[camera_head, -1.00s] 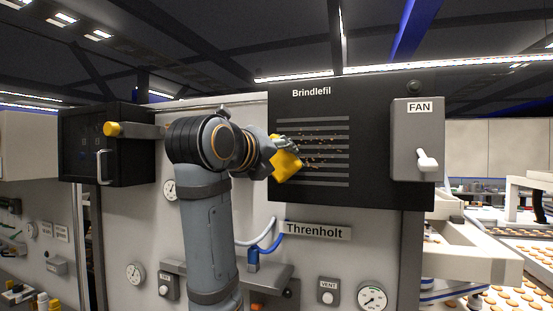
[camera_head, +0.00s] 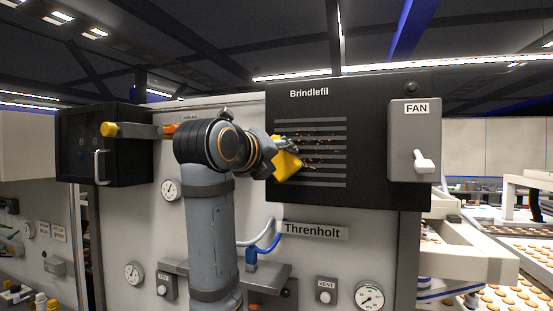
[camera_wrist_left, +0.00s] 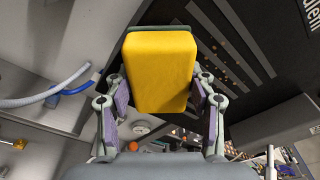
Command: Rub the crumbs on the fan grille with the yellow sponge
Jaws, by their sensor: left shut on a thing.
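The fan grille (camera_head: 330,152) is a set of grey slats on a black panel marked Brindlefil. Brown crumbs (camera_head: 318,150) are spread over its middle and left slats. My left gripper (camera_head: 287,148) is shut on the yellow sponge (camera_head: 287,165) at the left part of the grille. In the left wrist view, the sponge (camera_wrist_left: 160,72) sits between the two fingers (camera_wrist_left: 160,110), and crumbs (camera_wrist_left: 228,62) show on the slats to its right. Whether the sponge touches the slats is hard to tell. My right gripper is not in view.
A grey FAN switch box (camera_head: 415,140) with a white lever is right of the grille. Below are the Threnholt plate (camera_head: 313,230), a blue-and-white hose (camera_head: 265,240) and gauges (camera_head: 369,296). A black box with a handle (camera_head: 104,145) stands at left. A biscuit conveyor (camera_head: 510,290) is at right.

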